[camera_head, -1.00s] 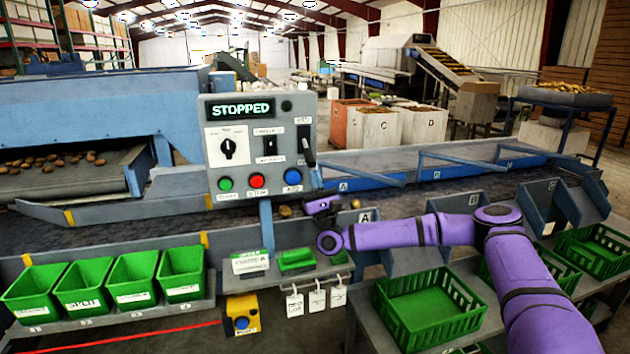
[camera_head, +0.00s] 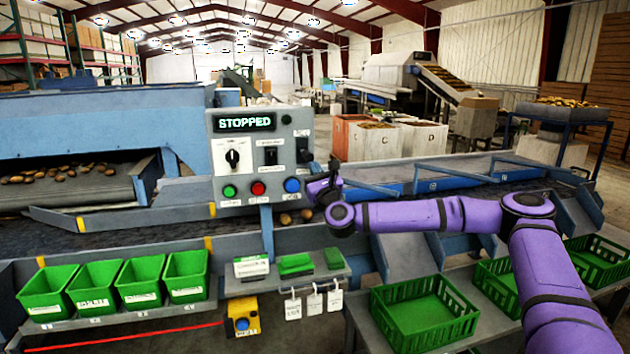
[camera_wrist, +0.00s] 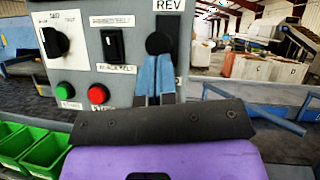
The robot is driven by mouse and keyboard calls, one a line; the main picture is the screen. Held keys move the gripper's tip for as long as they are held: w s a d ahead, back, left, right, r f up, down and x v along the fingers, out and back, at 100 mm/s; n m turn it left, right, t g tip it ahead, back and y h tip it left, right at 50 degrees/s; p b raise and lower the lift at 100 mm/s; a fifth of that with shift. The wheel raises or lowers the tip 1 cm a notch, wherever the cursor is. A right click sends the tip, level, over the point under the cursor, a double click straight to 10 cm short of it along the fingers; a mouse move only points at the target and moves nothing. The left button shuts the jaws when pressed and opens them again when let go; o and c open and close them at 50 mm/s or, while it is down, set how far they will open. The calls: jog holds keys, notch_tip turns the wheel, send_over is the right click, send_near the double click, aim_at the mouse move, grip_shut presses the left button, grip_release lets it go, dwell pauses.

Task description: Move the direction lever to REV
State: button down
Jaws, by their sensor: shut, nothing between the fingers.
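The direction lever's black knob (camera_wrist: 158,43) shows in the wrist view, just below the white REV label (camera_wrist: 168,5). In the head view the lever (camera_head: 304,154) is at the right edge of the grey control panel (camera_head: 228,188). My gripper (camera_wrist: 156,60) is shut and empty, its blue-grey fingertips at the knob's lower edge. I cannot tell whether they touch it. In the head view my gripper (camera_head: 322,184) is at the panel's lower right. The lever's lower part and its lower label are hidden behind the fingers.
The panel display (camera_head: 244,122) reads STOPPED. A rotary knob (camera_wrist: 54,42), a black switch (camera_wrist: 112,46), a green button (camera_wrist: 65,91) and a red button (camera_wrist: 98,94) are left of the lever. A blue button (camera_head: 292,185) is close to my gripper. Green bins (camera_head: 92,289) stand lower left.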

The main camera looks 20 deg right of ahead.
notch_tip(320, 180, up, 3)
jog(key=shift+f+m+g+h, duration=0.1)
jog(key=shift+m+g+h, duration=0.2)
jog(key=shift+g, duration=0.8)
jog(key=shift+w+r, duration=0.2)
jog(key=shift+r, duration=1.15)
jog(key=shift+f, duration=0.1)
